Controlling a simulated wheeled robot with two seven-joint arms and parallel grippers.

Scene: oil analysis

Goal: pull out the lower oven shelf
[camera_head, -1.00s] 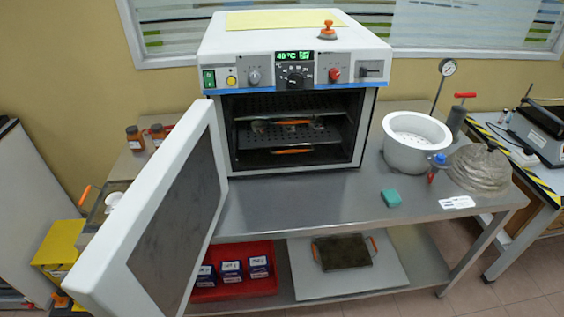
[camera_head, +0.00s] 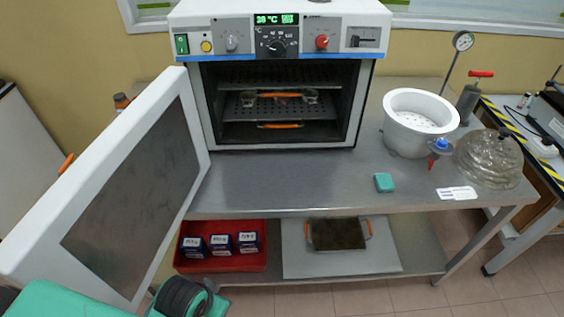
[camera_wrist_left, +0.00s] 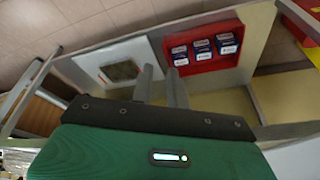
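The oven (camera_head: 190,110) stands open on the steel bench, its door swung out to the left. Inside are two perforated shelves. Small cups (camera_head: 248,98) stand on the lower shelf. My left gripper shows at the bottom left of the head view, below the door and well away from the shelf. In the left wrist view its fingers (camera_wrist_left: 162,85) are apart with nothing between them. My right gripper is not in view.
The open door (camera_head: 130,190) fills the left side. A white pot (camera_head: 415,108), a glass lid (camera_head: 490,160) and a teal block (camera_head: 384,182) stand on the bench to the right. The bench before the oven is clear. A red tray (camera_head: 215,264) lies below.

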